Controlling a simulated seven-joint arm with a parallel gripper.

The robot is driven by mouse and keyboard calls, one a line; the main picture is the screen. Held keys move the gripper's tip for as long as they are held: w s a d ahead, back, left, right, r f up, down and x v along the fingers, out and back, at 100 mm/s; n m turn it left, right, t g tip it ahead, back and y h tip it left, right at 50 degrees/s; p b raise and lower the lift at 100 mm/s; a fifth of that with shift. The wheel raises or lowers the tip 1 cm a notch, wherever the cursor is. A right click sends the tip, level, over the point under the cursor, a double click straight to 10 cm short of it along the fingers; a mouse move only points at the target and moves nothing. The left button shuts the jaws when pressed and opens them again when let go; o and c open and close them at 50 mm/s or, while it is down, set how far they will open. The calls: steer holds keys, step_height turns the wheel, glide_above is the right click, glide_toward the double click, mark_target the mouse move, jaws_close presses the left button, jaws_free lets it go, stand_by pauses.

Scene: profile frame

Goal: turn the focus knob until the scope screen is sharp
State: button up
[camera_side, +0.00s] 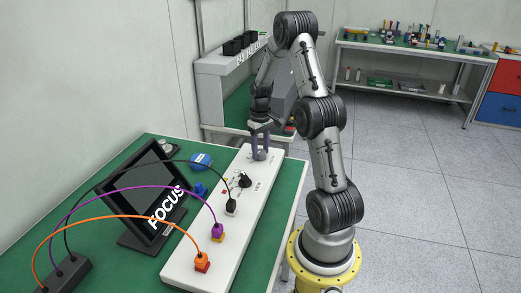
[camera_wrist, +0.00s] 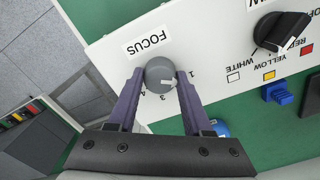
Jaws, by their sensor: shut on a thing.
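The grey focus knob (camera_wrist: 160,70) sits on the white panel (camera_wrist: 105,55) beside a "FOCUS" label. Its white pointer aims to the lower right, between the marks 1 and 3. My gripper (camera_wrist: 160,80) has its two purple fingers on either side of the knob, shut on it. In the side view my gripper (camera_side: 260,150) reaches down to the far end of the panel, mostly hiding the knob. The black scope screen (camera_side: 150,185) stands tilted on the green table, showing the white word "FOCUS"; its letters look crisp at this size.
A black selector knob (camera_wrist: 282,33) with white, yellow and red marks is beside the focus knob. Orange, purple and black cables arch from a dark box (camera_side: 68,275) over the screen to plugs on the panel. Blue items (camera_side: 200,160) lie on the table.

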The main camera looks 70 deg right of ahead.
jaws_close()
steer(key=shift+m, duration=0.4)
steer(key=m, duration=0.2)
steer(key=shift+m, duration=2.5)
steer(key=o, duration=1.2)
jaws_free()
